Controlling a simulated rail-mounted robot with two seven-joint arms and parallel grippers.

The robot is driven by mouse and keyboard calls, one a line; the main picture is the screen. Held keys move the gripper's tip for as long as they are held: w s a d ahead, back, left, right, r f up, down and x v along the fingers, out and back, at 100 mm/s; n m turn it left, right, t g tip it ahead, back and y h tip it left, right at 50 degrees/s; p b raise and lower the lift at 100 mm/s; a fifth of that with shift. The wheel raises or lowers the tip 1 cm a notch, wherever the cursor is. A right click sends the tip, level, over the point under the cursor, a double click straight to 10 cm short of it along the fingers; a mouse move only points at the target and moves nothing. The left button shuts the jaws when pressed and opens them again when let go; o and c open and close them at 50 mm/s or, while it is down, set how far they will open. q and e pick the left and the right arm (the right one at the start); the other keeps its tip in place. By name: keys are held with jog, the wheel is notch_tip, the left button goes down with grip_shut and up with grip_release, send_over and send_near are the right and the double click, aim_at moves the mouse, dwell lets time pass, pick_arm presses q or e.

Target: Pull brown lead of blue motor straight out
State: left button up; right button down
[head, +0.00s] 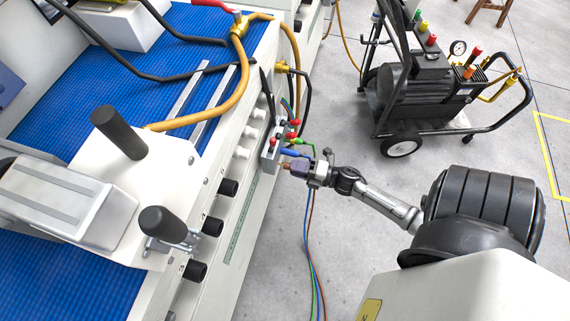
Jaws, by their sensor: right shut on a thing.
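My right gripper (302,172) reaches in from the right at the side of the blue-topped bench. It is shut on the brown lead's plug (285,165), whose small brownish end shows at the jaws. The plug is close to a small grey terminal box (269,158); I cannot tell whether it is still seated in it. A blue plug (292,153) and a green plug (298,141) sit just above the gripper. Blue, green and brown leads (312,250) hang below toward the floor. The blue motor cannot be clearly made out. My left gripper is not in view.
The bench (225,240) fills the left, with black knobs (211,226) along its side and a yellow hose (240,85) above. A wheeled pump cart (405,95) stands at the upper right. Grey floor (350,110) is clear between them.

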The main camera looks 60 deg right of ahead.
jog(key=shift+s, duration=0.15)
jog(key=shift+s+d, duration=0.15)
jog(key=shift+s, duration=0.35)
jog(key=shift+s+d, duration=0.1)
jog(key=shift+s, duration=0.2)
jog(key=shift+s+d, duration=0.1)
jog(key=shift+s, duration=0.25)
